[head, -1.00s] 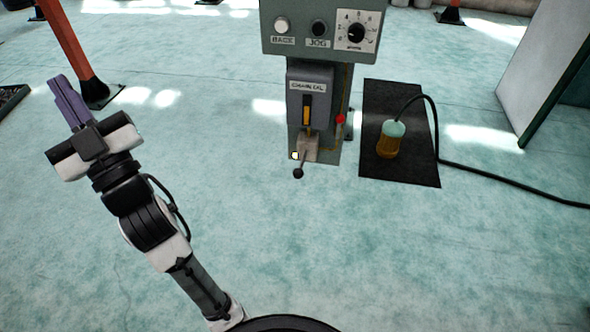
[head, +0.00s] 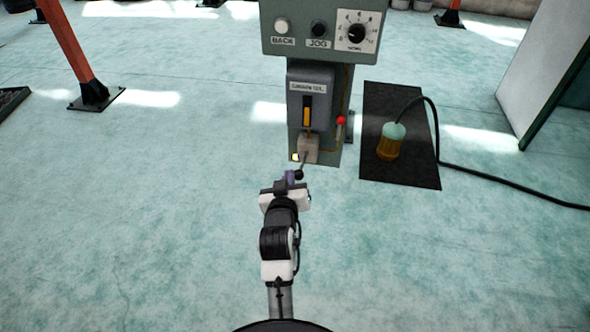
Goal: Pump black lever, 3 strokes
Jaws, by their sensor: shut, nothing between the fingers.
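The black lever (head: 299,174) is a short rod with a round black knob. It sticks out from a beige block (head: 308,149) low on the grey-green machine post. My gripper (head: 291,177), with purple fingers, is shut and empty right at the left of the knob. The fingers overlap the knob's edge in the head view, so I cannot tell whether they touch it. My wrist hides the floor just below the lever.
The control box (head: 322,32) with two buttons and a dial sits above the lever. A red-knobbed lever (head: 341,121) is at the post's right.

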